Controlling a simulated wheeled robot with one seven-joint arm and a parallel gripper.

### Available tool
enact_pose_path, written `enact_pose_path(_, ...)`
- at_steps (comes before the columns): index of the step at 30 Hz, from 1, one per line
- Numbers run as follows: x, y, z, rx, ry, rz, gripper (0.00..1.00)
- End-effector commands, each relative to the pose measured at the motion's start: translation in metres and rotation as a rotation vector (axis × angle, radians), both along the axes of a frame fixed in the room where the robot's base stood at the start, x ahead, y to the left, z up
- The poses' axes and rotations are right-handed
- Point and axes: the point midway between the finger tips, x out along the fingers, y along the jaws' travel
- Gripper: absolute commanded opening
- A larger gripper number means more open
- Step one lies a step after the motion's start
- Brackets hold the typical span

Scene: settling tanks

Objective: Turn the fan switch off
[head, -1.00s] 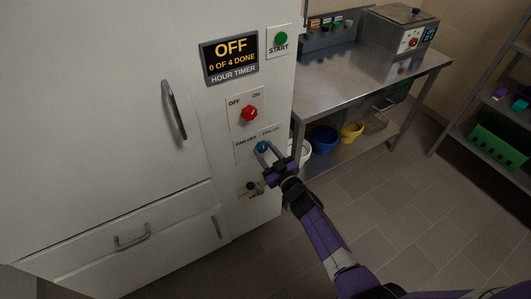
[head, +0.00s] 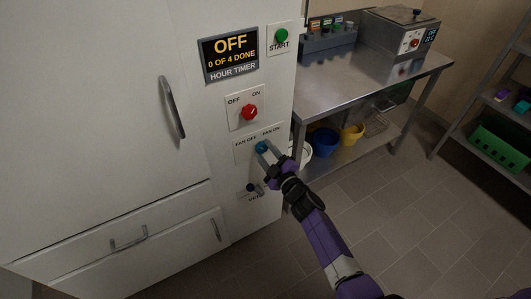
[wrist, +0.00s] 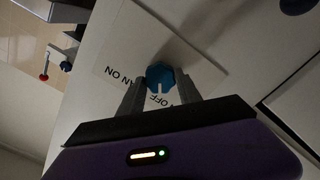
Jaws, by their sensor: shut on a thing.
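The fan switch (head: 261,147) is a blue knob on a white plate marked FAN OFF and FAN ON, on the front panel of the white cabinet. My gripper (head: 267,150) reaches it from the lower right and is shut on the knob. In the wrist view the blue knob (wrist: 160,77) sits between my gripper's two grey fingers (wrist: 160,92). The fingers cover part of the label. The exact way the knob points is hard to tell.
Above is a red OFF/ON knob (head: 249,112), a timer display (head: 230,54) reading OFF, and a green START button (head: 281,36). A dark vent knob (head: 250,188) is just below. A steel table (head: 345,85) stands to the right. The floor (head: 400,220) is clear.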

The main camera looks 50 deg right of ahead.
Motion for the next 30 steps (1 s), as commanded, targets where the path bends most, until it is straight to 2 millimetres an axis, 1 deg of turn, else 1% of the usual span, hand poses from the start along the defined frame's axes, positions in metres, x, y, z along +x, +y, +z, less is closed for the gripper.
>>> enact_pose_path(14,-0.0005,0.0006,-0.0011,-0.014,0.006,0.001,0.00)
enact_pose_path(15,-0.0005,0.0005,-0.0012,-0.014,0.006,0.001,0.45)
enact_pose_path(18,-0.0004,0.0005,-0.0010,-0.014,0.006,0.001,0.63)
enact_pose_path(27,-0.0007,0.0004,-0.0004,-0.012,0.005,0.000,0.63)
enact_pose_path(30,-0.0064,0.0022,-0.0007,-0.012,0.005,0.000,0.63)
